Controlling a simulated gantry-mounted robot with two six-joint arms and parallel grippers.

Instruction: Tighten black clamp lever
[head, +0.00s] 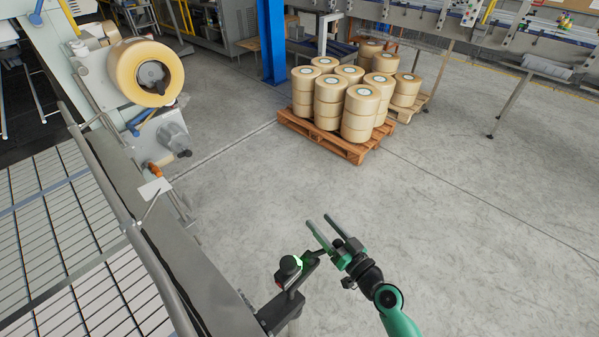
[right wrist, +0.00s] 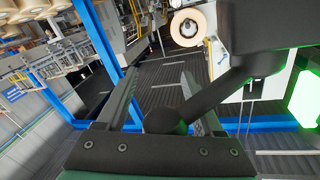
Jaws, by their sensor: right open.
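The black clamp lever (head: 313,254) sticks out to the right from a dark bracket at the side of the machine. In the right wrist view, the lever (right wrist: 207,100) slants down from the upper right to a round black ball end. My right gripper (head: 318,219) is open. In the right wrist view, the ball end shows between the two fingers of my right gripper (right wrist: 160,80), near their base. I cannot tell whether either finger touches the lever. My left gripper is not in view.
A tape roll (head: 140,73) hangs on the machine. A pallet (head: 330,148) of rolls stands behind. The floor right is clear.

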